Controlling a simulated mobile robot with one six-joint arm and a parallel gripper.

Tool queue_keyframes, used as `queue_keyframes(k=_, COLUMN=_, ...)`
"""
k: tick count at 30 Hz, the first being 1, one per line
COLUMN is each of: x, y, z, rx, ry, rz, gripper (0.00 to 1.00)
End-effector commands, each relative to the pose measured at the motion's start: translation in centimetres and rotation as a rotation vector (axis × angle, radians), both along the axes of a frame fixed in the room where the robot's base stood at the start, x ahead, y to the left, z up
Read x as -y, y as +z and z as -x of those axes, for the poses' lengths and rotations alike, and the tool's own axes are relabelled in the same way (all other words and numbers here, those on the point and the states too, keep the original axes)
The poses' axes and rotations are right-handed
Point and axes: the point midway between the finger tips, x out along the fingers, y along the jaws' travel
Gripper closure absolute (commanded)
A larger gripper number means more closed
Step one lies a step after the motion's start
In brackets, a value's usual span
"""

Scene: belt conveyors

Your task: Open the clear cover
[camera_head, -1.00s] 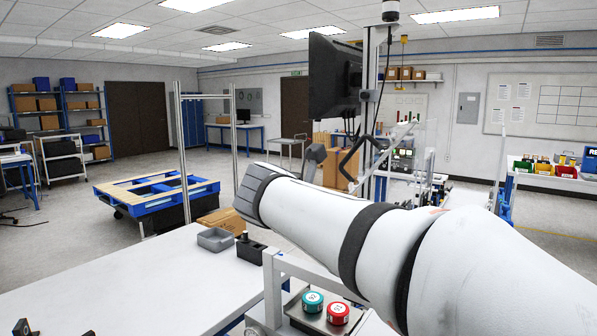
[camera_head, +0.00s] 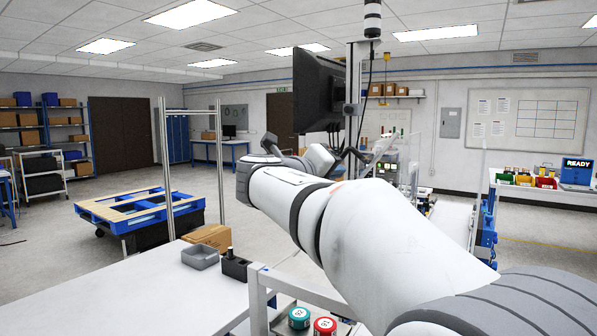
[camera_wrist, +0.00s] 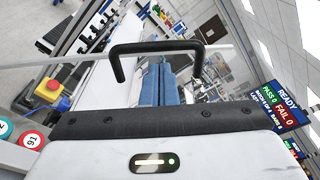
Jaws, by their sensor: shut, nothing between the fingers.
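The clear cover (camera_head: 379,148) shows in the head view as a slanted see-through pane beyond my wrist, its far part hard to make out. Its black handle (camera_head: 357,154) is partly visible at its left. In the head view my wrist hides the fingers.
A white table (camera_head: 150,285) holds a grey tray (camera_head: 200,257) and a black block. A monitor (camera_head: 318,90) hangs beyond my wrist. The wrist view shows a yellow-and-red emergency stop (camera_wrist: 48,90) and a READY screen (camera_wrist: 285,105).

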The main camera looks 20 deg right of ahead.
Motion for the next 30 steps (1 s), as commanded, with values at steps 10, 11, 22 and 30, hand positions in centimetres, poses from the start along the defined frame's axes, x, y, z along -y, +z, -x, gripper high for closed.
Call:
queue_keyframes(k=10, x=1.8, y=-0.2, z=-1.2, rx=0.001, ry=0.001, rz=-0.001, gripper=1.00)
queue_keyframes(k=11, x=1.8, y=-0.2, z=-1.2, rx=0.001, ry=0.001, rz=-0.001, gripper=1.00)
queue_keyframes(k=22, x=1.7, y=0.3, z=-1.3, rx=-0.001, ry=-0.003, rz=-0.001, gripper=1.00)
queue_keyframes(k=30, x=1.3, y=1.6, z=-2.0, rx=0.000, ry=-0.015, rz=-0.001, gripper=1.00)
